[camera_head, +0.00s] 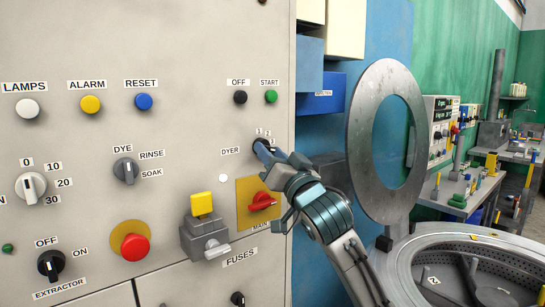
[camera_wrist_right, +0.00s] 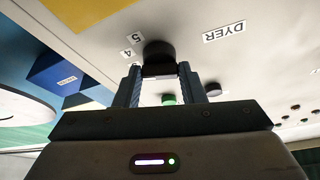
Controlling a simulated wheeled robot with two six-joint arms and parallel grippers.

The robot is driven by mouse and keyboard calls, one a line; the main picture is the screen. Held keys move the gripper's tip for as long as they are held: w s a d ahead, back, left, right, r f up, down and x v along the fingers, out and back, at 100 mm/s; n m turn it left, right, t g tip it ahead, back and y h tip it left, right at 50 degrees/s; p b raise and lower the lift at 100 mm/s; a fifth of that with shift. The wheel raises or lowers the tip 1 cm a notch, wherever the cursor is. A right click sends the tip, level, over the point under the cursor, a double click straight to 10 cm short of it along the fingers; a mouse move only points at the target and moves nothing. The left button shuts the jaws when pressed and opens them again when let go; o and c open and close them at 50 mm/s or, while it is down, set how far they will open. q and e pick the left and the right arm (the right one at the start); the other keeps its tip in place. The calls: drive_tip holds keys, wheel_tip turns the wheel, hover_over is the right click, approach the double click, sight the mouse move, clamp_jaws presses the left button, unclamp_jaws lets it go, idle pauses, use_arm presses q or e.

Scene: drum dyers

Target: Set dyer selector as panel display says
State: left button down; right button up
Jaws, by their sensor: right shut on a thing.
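The dyer selector is a dark round knob (camera_wrist_right: 159,52) on the grey panel (camera_head: 200,45), beside the DYER label (camera_head: 230,152). My right gripper (camera_head: 267,150) is shut on this knob, a finger on each side of it in the right wrist view (camera_wrist_right: 160,78). The numbers 4 and 5 show near the knob in the wrist view. Small numbers 1 and 2 show above it in the head view. The gripper hides most of the knob in the head view, and I cannot read its setting. No readable panel display is in view. My left gripper is not in view.
Below the selector are a red main switch (camera_head: 262,201) on a yellow plate and a grey fuse box (camera_head: 205,240). A black OFF button (camera_head: 240,97) and green START button (camera_head: 271,96) sit above. A round metal drum door (camera_head: 357,130) stands open at right.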

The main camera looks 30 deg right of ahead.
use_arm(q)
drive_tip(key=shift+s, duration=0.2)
use_arm(e)
drive_tip(key=m+h, duration=0.1)
drive_tip(key=m, duration=0.1)
drive_tip(key=shift+a+m, duration=0.1)
drive_tip(key=shift+m, duration=0.3)
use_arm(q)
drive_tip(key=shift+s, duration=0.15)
use_arm(e)
drive_tip(key=shift+r+g, duration=0.1)
drive_tip(key=shift+g, duration=0.2)
drive_tip(key=o, duration=1)
